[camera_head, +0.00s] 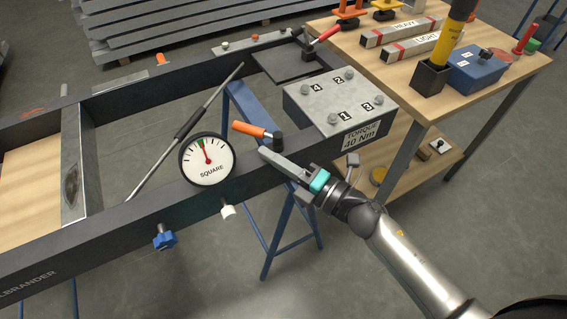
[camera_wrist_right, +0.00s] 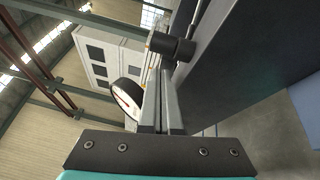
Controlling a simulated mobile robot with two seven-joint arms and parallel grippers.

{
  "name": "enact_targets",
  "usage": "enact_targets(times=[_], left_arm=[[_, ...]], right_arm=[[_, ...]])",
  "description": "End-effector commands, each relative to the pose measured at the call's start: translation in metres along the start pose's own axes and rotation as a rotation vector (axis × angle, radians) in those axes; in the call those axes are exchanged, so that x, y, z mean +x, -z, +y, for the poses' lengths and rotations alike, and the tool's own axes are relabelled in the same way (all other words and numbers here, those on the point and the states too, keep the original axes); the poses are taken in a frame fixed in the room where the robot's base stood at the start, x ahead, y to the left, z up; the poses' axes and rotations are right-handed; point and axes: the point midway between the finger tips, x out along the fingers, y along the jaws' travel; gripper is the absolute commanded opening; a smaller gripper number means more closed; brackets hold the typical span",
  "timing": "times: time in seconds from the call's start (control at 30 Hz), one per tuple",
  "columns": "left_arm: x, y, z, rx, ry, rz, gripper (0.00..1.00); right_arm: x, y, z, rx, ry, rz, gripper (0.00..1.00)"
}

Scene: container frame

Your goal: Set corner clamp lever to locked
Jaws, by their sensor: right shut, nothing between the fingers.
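A lever with an orange handle (camera_head: 249,129) and a dark pivot (camera_head: 277,143) sits on the near dark beam of the frame, beside the corner block. Its handle points left and lies about level. My right gripper (camera_head: 264,152) is shut and empty, its fingertips just on the near side of the lever, below the handle in the picture. Whether they touch it I cannot tell. In the right wrist view the closed fingers (camera_wrist_right: 161,80) point toward the dark pivot (camera_wrist_right: 172,46), where a bit of orange shows behind it. My left gripper is not in view.
A round SQUARE gauge (camera_head: 207,159) stands left of the lever. A grey block marked TORQUE 40 Nm (camera_head: 342,100) covers the corner to the right. A red-handled lever (camera_head: 322,37) is at the far corner. A wooden bench (camera_head: 480,100) with tools stands at right.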

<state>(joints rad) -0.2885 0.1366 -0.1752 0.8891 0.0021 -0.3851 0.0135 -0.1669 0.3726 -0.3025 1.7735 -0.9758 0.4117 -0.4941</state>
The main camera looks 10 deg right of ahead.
Motion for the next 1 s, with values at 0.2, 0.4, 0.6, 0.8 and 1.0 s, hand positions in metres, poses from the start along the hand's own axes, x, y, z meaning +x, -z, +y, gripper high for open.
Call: enact_targets(times=[0.2, 0.4, 0.6, 0.8, 1.0], left_arm=[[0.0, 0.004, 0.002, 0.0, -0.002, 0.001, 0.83], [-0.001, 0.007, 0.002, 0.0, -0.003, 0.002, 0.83], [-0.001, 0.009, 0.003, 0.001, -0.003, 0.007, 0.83], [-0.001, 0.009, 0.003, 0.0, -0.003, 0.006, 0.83], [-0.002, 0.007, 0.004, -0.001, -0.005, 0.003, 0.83]], right_arm=[[0.033, 0.0, 0.0, 0.001, -0.001, -0.001, 0.0], [0.048, 0.0, 0.0, 0.001, 0.0, -0.001, 0.0], [0.05, 0.0, -0.001, 0.002, 0.001, -0.001, 0.0], [0.05, 0.0, -0.001, 0.002, 0.001, -0.001, 0.0], [0.051, 0.001, 0.0, 0.002, 0.001, -0.002, 0.0]])
